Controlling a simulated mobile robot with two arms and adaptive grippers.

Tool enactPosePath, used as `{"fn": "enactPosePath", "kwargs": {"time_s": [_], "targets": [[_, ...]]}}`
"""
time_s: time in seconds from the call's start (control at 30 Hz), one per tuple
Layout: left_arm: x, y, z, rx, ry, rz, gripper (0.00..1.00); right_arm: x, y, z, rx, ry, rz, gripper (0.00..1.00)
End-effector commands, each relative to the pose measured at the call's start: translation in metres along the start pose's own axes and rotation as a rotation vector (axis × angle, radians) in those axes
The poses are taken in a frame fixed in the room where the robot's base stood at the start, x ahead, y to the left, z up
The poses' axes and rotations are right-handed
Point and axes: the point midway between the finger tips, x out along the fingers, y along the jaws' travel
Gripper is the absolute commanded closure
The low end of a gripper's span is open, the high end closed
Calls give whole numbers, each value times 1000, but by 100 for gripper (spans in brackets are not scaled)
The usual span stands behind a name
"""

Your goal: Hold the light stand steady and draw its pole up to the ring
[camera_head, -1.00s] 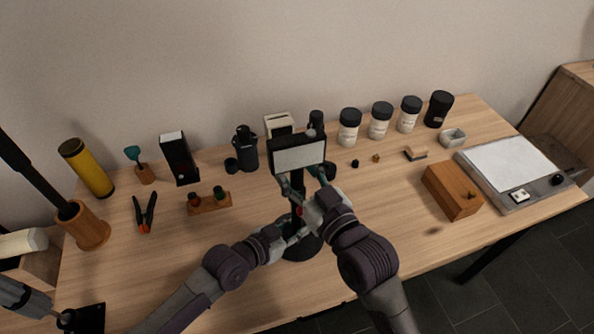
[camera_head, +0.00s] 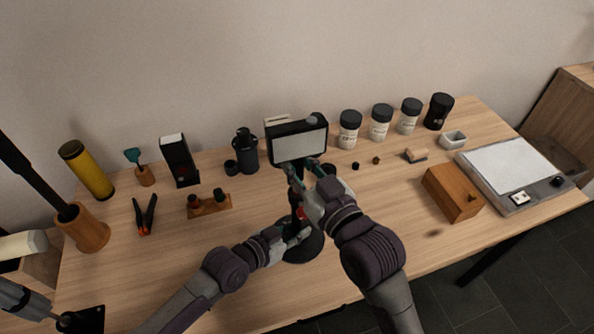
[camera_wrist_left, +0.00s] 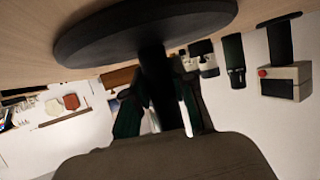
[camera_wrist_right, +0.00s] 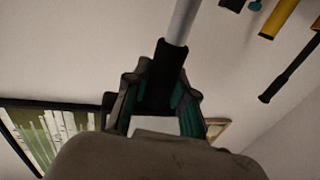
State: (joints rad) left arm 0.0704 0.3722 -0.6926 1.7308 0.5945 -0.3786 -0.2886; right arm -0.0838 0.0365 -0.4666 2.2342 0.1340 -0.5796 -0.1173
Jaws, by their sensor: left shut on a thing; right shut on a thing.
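The light stand has a rectangular lamp head (camera_head: 299,147) on top and a round black base (camera_head: 303,248) on the table. My left gripper (camera_head: 300,232) is shut on the black lower pole just above the base. The left wrist view shows the base disc (camera_wrist_left: 130,32) and this pole (camera_wrist_left: 157,85) between the fingers. My right gripper (camera_head: 301,172) is shut on the black upper part of the pole, just under the lamp head. The inverted right wrist view shows that black part (camera_wrist_right: 163,75) and a bare grey pole section (camera_wrist_right: 184,22) below it. I cannot make out the ring.
Several black-lidded jars (camera_head: 349,130) stand to the right, with a wooden block (camera_head: 452,192) nearer. A small wooden rack (camera_head: 209,205) and orange-handled pliers (camera_head: 145,215) lie left.

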Motion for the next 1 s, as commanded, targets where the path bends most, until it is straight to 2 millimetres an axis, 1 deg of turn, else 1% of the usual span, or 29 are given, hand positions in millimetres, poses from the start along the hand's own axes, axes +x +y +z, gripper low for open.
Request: {"fn": "enactPosePath", "kwargs": {"time_s": [0.03, 0.27, 0.3, 0.37, 0.4, 0.43, 0.67, 0.77, 0.87, 1.0], "targets": [[0, 0, 1, -1, -1, 0, 100, 0, 0, -4, -1, 7, 2, 100], [0, 0, 1, -2, -2, 1, 100, 0, 1, -4, -1, 8, 2, 100], [0, 0, 1, -2, -2, 1, 100, 0, 0, -4, -1, 8, 2, 69], [0, 0, 1, -2, -2, 1, 100, 0, 0, -4, -1, 7, 2, 59], [0, 0, 1, -2, -2, 1, 100, 0, 0, -4, -1, 7, 2, 52], [0, 0, 1, -2, -2, 1, 100, 0, 0, -4, -1, 6, 2, 49], [0, 0, 1, -2, -3, 1, 100, 0, 0, -3, 0, 4, 1, 49], [0, 1, 1, -2, -3, 1, 100, -3, 0, -2, -1, 3, 1, 49], [0, 1, 1, -2, -3, 1, 100, -14, 0, -1, -1, 1, 1, 49], [0, 1, 1, -2, -3, 1, 100, -38, 0, 0, -2, -1, 1, 49]]}}
